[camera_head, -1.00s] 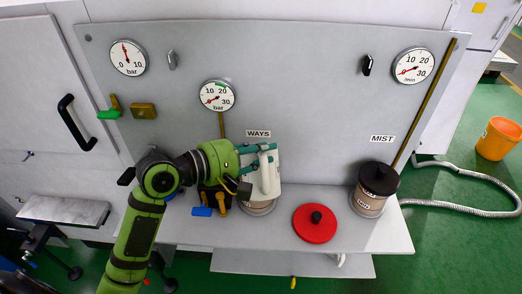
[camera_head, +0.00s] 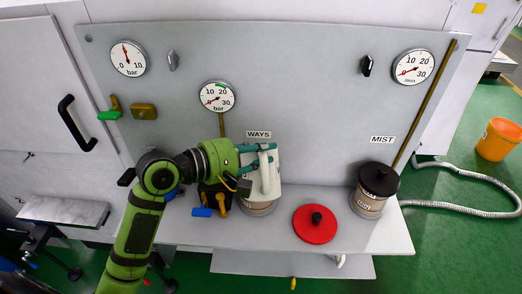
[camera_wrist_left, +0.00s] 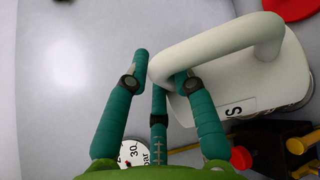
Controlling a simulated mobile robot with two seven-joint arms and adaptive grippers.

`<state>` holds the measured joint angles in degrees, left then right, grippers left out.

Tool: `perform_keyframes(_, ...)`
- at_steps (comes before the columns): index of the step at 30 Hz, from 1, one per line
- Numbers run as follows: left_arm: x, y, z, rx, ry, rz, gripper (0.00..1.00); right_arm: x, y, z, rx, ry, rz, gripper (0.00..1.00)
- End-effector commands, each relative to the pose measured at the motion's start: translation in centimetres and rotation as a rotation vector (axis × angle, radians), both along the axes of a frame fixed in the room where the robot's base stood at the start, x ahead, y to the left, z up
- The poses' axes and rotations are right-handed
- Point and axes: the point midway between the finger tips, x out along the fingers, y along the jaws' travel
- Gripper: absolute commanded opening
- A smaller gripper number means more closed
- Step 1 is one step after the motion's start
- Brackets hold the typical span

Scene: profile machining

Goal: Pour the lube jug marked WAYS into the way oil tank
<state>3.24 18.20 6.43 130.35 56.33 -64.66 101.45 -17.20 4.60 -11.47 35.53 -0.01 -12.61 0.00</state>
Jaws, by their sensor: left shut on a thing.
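The white lube jug (camera_head: 269,176) is held over the way oil tank (camera_head: 258,210), below the WAYS sign (camera_head: 259,134). My left gripper (camera_head: 266,155) is shut on the jug's handle. In the left wrist view my left gripper (camera_wrist_left: 163,72) has its teal fingers around the white handle, and part of the jug's label (camera_wrist_left: 240,107) shows an S. The jug covers the top of the tank, so its mouth and any flow of oil are hidden. A red lid (camera_head: 315,225) with a black knob lies on the shelf to the right of the tank. My right gripper is not in view.
A tank with a black lid (camera_head: 378,180) stands at the right under the MIST sign (camera_head: 382,139). Blue and yellow fittings (camera_head: 215,200) sit left of the jug. Gauges and knobs are on the panel behind. The shelf (camera_head: 360,235) is bare around the red lid.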

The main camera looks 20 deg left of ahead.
Motion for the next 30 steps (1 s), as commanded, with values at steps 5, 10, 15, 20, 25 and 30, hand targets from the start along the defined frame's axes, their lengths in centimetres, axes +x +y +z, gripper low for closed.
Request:
perform_keyframes(5, 0.02, -0.01, 0.24, -0.002, -0.007, 0.0, 0.0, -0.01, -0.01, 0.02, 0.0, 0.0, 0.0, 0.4)
perform_keyframes(10, 0.02, -0.01, 0.24, -0.002, -0.007, 0.0, 0.0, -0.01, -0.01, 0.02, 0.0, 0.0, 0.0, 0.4)
perform_keyframes(15, 0.03, -0.01, 0.25, -0.003, -0.005, 0.0, 0.0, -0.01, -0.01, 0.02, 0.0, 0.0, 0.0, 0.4)
perform_keyframes(20, 0.1, 0.02, 0.27, -0.006, 0.002, 0.0, 0.0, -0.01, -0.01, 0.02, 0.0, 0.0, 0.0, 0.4)
perform_keyframes(25, 0.19, 0.08, 0.3, -0.014, 0.014, 0.001, 0.0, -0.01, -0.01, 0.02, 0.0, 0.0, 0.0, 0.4)
perform_keyframes(30, 0.22, 0.09, 0.29, -0.017, 0.02, 0.001, 0.0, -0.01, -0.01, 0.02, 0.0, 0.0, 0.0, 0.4)
